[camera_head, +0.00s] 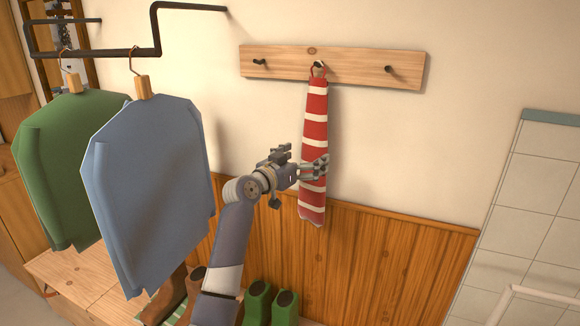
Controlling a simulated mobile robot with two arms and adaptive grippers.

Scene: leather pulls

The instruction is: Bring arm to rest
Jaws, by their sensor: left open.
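My left gripper (318,168) is raised in the middle of the camera_head view, its arm coming up from the bottom. Its jaws are open and overlap the red-and-white striped hanging item (315,120) in the picture. I cannot tell whether the fingers touch it. The striped item hangs by a red loop from the middle peg of the wooden peg rail (350,66) on the wall. My right gripper is not in view.
A blue shirt (150,180) and a green shirt (62,165) hang from a black rail (110,53) on the left. Green boots (257,304) and brown boots (165,298) stand low near my arm. A tiled panel (530,200) is at right.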

